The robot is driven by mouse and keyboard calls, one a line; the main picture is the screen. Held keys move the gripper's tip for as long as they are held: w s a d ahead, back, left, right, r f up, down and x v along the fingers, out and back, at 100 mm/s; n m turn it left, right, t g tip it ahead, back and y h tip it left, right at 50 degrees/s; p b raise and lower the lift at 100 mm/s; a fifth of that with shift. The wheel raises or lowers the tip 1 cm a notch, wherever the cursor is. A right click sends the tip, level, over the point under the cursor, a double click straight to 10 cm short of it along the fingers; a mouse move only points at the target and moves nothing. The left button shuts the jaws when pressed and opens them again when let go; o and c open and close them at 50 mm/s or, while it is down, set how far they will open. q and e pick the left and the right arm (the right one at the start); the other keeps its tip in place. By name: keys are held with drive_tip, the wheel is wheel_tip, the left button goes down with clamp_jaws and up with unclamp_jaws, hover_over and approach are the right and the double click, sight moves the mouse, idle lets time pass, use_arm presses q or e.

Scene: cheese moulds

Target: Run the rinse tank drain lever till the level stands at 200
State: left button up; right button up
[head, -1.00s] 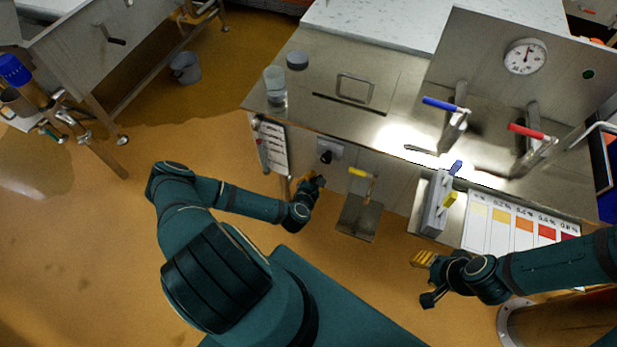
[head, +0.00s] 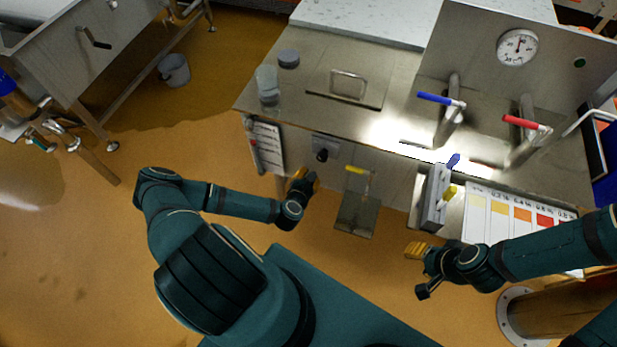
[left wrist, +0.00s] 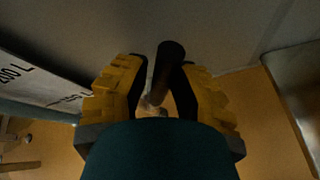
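A black-handled lever (head: 321,155) sticks out from a small plate on the steel bench front. In the left wrist view the dark handle (left wrist: 168,65) stands between my yellow-padded fingers, closer to the right one; a firm grip does not show. My left gripper (head: 304,183) is open, just below and left of the lever in the head view. A white level scale (head: 268,146) hangs left of the lever; the left wrist view shows its "200 L" mark (left wrist: 14,76). The liquid level cannot be read. My right gripper (head: 417,270) is open and empty, low at the right.
A yellow-handled lever (head: 357,170) sits right of the black one, above a metal plate. Blue (head: 436,98) and red (head: 524,122) tap handles stand on the bench.

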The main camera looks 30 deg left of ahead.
use_arm(q)
drive_tip(key=shift+o, duration=1.2)
drive_tip(key=v, duration=1.2)
